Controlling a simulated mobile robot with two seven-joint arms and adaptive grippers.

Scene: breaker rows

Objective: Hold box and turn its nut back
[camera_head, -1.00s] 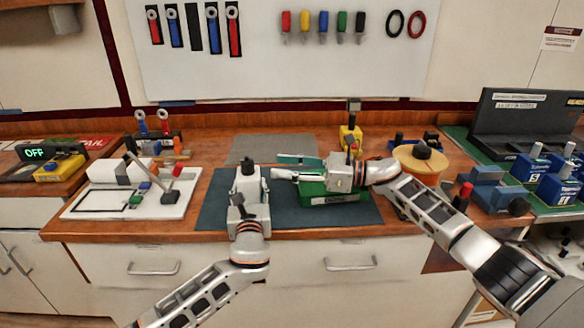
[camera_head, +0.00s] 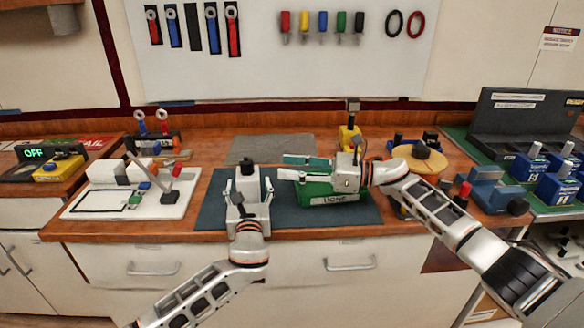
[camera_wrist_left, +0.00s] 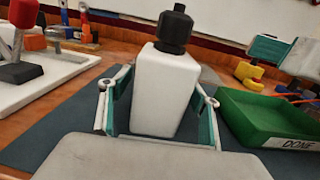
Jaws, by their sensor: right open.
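A white box (camera_wrist_left: 165,90) with a black nut (camera_wrist_left: 174,30) on top stands upright on the dark mat. In the head view the nut (camera_head: 247,167) shows above my left gripper (camera_head: 250,188). My left gripper is open, with one finger on each side of the box. The wrist view shows narrow gaps between its teal-lined fingers and the box. My right gripper (camera_head: 288,167) is open and empty, pointing left, to the right of the nut and apart from it. It hangs over the left part of the green tray labelled DONE (camera_head: 340,198).
The dark mat (camera_head: 212,208) lies under the box and tray. A white fixture board (camera_head: 90,206) stands left, blue holders (camera_head: 490,190) and a yellow round piece (camera_head: 425,155) right. A grey mat (camera_head: 270,148) behind is clear.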

